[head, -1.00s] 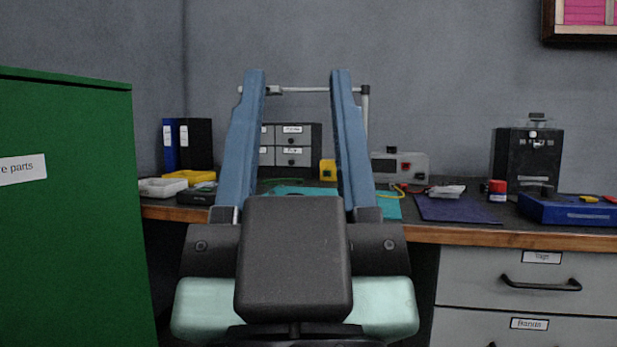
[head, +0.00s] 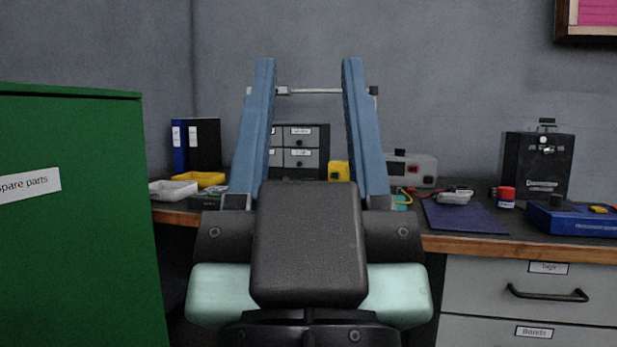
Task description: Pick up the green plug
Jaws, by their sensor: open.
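I cannot make out the green plug in the head view; the desk stretch behind my gripper is hidden. My gripper (head: 309,62) is in the middle of the picture, its two long blue fingers apart and pointing up and away from me. Nothing is seen held between them. It stands in front of the desk (head: 465,245). A small part of a teal mat (head: 402,203) shows beside the right finger; the rest is covered.
A green cabinet (head: 70,220) stands close at left. The desk holds a grey unit (head: 424,172), a purple mat (head: 468,219), a red-capped jar (head: 507,195), a black device (head: 552,165) and a blue case (head: 575,224). Yellow (head: 198,178) and white trays (head: 172,190) sit at left.

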